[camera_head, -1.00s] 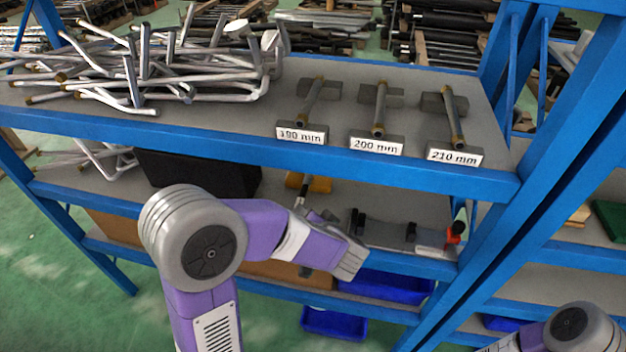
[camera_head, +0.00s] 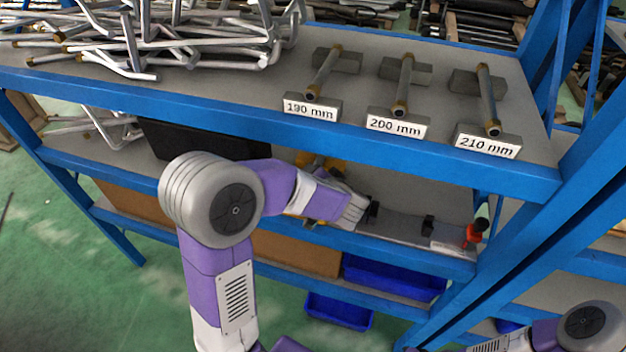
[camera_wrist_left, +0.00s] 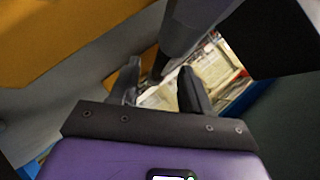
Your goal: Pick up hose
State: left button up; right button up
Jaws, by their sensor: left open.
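My left gripper (camera_wrist_left: 160,82) is open in the left wrist view, its two dark fingers apart. A smooth grey bar-like piece (camera_wrist_left: 195,25) comes down from the top and ends close beyond the fingertips; I cannot tell whether it is the hose or whether the fingers touch it. In the head view my left arm reaches into the middle shelf, and its fingers are hidden behind its wrist. An orange-yellow thing (camera_head: 322,163) is just beyond it; an orange surface also fills the upper left of the wrist view (camera_wrist_left: 70,35). No hose is clearly recognisable. My right gripper is outside the views.
Bent metal pipes (camera_head: 150,45) pile on the top shelf beside stands labelled 190 mm (camera_head: 311,108), 200 mm (camera_head: 397,127) and 210 mm (camera_head: 488,146). A black box (camera_head: 200,142) and a grey fixture with a red part (camera_head: 474,233) flank my left arm. Blue bins (camera_head: 395,280) lie below.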

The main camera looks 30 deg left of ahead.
pick_arm(q)
jog(key=shift+r, duration=0.1)
grip_shut()
dwell(0.4)
